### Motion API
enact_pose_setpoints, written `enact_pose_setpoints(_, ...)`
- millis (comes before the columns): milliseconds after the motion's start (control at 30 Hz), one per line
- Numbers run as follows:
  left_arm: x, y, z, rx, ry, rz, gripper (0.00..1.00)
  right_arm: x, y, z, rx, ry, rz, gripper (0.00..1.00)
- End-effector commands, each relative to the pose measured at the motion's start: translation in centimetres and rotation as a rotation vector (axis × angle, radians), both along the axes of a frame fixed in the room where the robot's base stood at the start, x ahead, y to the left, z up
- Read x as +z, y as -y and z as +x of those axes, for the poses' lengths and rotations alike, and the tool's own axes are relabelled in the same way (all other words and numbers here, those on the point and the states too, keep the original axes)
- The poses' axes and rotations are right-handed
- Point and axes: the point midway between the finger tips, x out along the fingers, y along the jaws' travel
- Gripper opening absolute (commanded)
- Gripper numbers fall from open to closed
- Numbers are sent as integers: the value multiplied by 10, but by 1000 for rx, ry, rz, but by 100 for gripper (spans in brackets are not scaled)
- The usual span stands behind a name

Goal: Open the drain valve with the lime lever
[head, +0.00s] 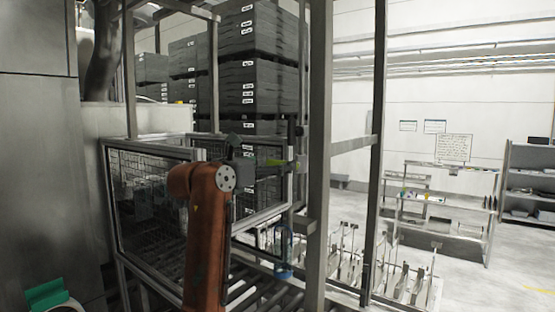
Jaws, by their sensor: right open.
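My right arm, orange-red, rises from the bottom of the view. My right gripper (243,153) is dark and small beyond the wrist, just left of the lever in the picture. It is open; its fingers are hard to make out against the crates. I cannot tell whether it touches the lever. The valve body behind the lever is not clear. My left gripper is not in view.
A metal-framed mesh guard (150,155) stands around my right arm, with rollers (262,295) below. Tall grey posts (319,150) stand close on the right. Stacked dark crates (262,70) fill the back. A shelf rack (530,185) and open floor lie far right.

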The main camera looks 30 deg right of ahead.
Motion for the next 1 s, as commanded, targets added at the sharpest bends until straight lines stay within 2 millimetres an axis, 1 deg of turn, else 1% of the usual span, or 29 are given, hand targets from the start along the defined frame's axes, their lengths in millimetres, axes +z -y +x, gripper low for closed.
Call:
enact_pose_setpoints(33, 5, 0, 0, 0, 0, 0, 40, 2, 10, 3, -2, -1, 1, 92)
enact_pose_setpoints(200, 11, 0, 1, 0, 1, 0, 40, 2, 27, 11, -1, -1, -2, 92)
enact_pose_setpoints(300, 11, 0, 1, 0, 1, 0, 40, 1, 30, 13, 0, -1, -1, 92)
enact_pose_setpoints(500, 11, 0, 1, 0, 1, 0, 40, 0, 30, 13, 0, -1, -1, 91)
enact_pose_setpoints(1000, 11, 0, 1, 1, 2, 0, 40, 0, 30, 12, 0, -1, -1, 57)
